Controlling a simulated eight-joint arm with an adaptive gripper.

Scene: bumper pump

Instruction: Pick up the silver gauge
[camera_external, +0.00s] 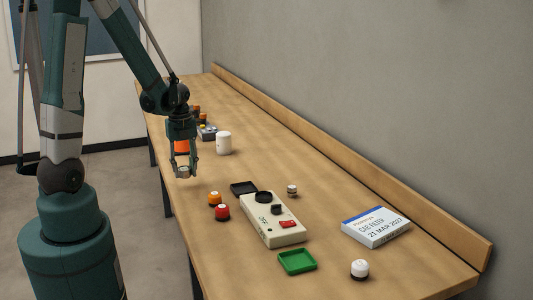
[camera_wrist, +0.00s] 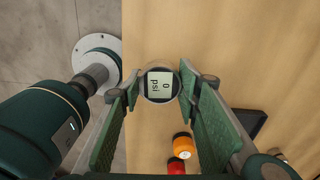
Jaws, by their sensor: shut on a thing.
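The silver gauge (camera_wrist: 159,92) is round, with a pale face reading "0 psi". In the wrist view it sits between the fingertips of my gripper (camera_wrist: 160,84). In the external view my gripper (camera_external: 183,174) points down near the table's left edge, shut on the gauge (camera_external: 184,170), which shows small between the fingertips. The exact gap between the gauge and the table is hard to tell.
An orange knob (camera_external: 215,199) and a red knob (camera_external: 222,212) stand near a beige device (camera_external: 272,222). A black tray (camera_external: 243,188), green tray (camera_external: 297,262), white canister (camera_external: 223,143) and labelled box (camera_external: 375,227) are also on the wooden table (camera_external: 335,205).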

